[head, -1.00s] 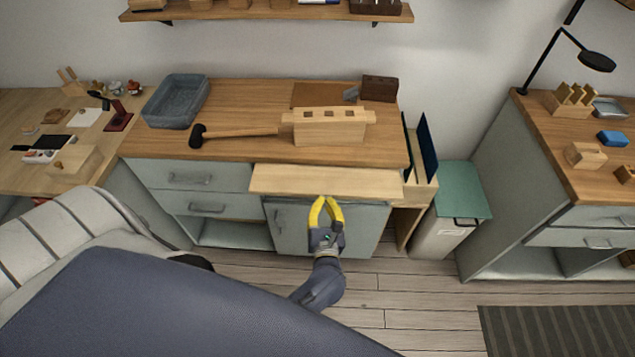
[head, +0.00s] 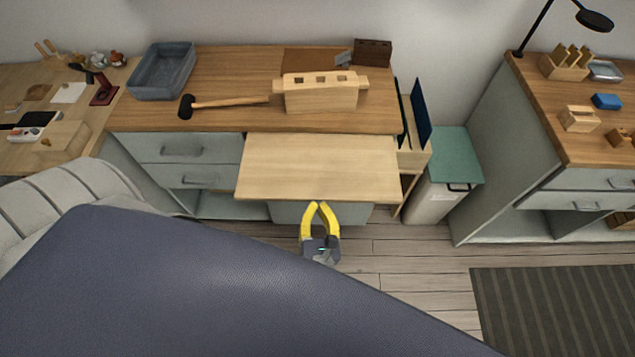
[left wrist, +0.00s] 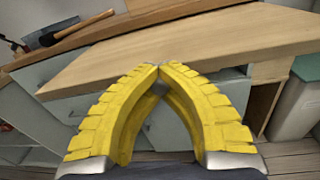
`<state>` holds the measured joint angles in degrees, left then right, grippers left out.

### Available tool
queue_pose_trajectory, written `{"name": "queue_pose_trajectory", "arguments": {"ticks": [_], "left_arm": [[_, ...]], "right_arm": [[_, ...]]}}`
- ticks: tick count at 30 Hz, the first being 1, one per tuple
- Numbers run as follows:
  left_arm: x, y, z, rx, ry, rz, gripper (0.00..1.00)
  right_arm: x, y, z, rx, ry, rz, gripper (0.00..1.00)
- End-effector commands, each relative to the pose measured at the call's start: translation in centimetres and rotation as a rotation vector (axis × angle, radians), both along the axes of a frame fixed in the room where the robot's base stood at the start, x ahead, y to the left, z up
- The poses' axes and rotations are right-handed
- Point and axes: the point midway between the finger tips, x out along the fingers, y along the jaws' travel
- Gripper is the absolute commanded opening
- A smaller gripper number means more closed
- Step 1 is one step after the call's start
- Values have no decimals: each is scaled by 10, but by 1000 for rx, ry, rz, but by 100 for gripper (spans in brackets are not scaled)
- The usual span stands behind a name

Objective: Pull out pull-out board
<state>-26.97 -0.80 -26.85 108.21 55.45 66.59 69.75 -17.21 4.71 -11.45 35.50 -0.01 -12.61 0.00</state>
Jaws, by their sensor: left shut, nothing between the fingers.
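The pull-out board (head: 320,168) is a pale wooden slab that sticks out from under the workbench top (head: 225,117), over the cabinet front. My left gripper (head: 317,205) has yellow fingers and is at the board's front edge, near its middle. In the left wrist view the fingertips (left wrist: 160,68) meet with nothing between them, and the board (left wrist: 190,50) lies just beyond them. I cannot tell whether the tips touch the board or hook on it. My right gripper is not in view.
A mallet (head: 230,102), a grey tray (head: 162,72) and a slotted wooden block (head: 320,93) are on the bench. A bin with a green lid (head: 455,155) stands to the right. Drawers (head: 182,151) are left of the board. Wooden floor (head: 400,275) is clear in front.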

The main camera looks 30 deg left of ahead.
Motion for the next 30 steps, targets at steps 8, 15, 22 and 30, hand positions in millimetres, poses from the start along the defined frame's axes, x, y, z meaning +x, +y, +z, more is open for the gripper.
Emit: {"name": "queue_pose_trajectory", "arguments": {"ticks": [8,15,22,30], "left_arm": [[0,0,-1,-1,2,-1,23],[0,0,0,-1,1,0,40],[0,0,4,-1,-1,0,40],[0,0,40,-4,-3,1,40]], "right_arm": [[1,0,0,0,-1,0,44],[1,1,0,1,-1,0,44],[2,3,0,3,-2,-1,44],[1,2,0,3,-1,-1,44]]}}
